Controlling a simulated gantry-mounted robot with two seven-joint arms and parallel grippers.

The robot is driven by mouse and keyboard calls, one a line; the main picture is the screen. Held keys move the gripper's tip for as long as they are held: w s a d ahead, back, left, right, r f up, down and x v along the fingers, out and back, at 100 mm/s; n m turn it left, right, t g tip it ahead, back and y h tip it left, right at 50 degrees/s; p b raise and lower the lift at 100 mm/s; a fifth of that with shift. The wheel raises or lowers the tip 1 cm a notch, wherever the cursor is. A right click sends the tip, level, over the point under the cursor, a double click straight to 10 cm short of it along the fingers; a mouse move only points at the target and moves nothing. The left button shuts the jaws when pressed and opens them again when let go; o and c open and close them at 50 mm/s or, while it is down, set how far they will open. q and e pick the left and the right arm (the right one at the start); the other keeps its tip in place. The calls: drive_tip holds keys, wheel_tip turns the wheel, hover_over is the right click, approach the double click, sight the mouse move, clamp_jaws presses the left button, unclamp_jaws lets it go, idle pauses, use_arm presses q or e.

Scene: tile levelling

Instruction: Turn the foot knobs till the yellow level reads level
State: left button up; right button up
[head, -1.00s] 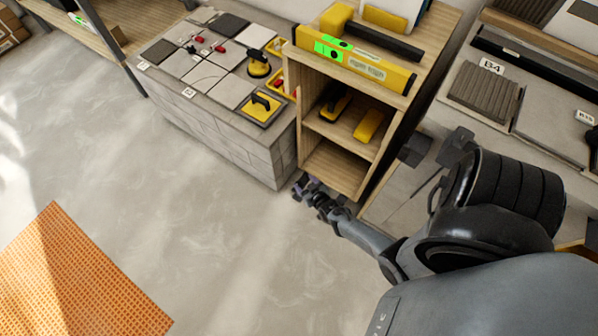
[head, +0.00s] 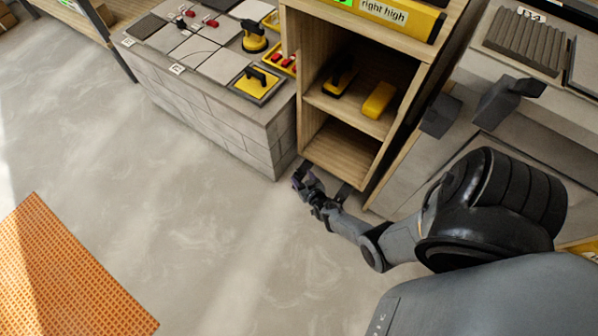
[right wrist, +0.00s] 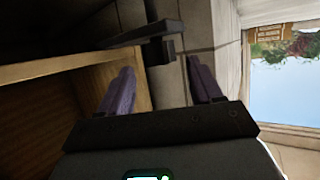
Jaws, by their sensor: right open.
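The yellow level (head: 400,27) lies across the top of the wooden cabinet (head: 340,150), cut by the top edge of the head view. Its label reads "right high"; part of a green display shows beside it. My right gripper (head: 303,181) is low at the cabinet's front bottom edge. In the right wrist view its purple fingers (right wrist: 161,88) are apart. A dark bar with a stem (right wrist: 150,36) shows beyond and between them; I cannot tell whether it is a foot knob. A dark piece (head: 343,192) sits under the cabinet's bottom edge. My left gripper is out of view.
A grey block bench (head: 225,125) with tiles and yellow suction tools stands left of the cabinet. Yellow tools (head: 379,100) lie on the cabinet's shelf. An orange mat (head: 65,275) lies on the floor at left. The floor between is clear.

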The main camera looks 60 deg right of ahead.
sight(300, 174)
drive_tip(key=b+x, duration=0.1)
drive_tip(key=x, duration=0.2)
drive_tip(key=shift+f+b, duration=0.2)
drive_tip(key=shift+b, duration=0.1)
drive_tip(key=shift+w+d, duration=0.2)
drive_tip(key=shift+w, duration=0.1)
drive_tip(key=c, duration=0.9)
drive_tip(key=shift+s, duration=0.1)
drive_tip(key=shift+c, duration=0.8)
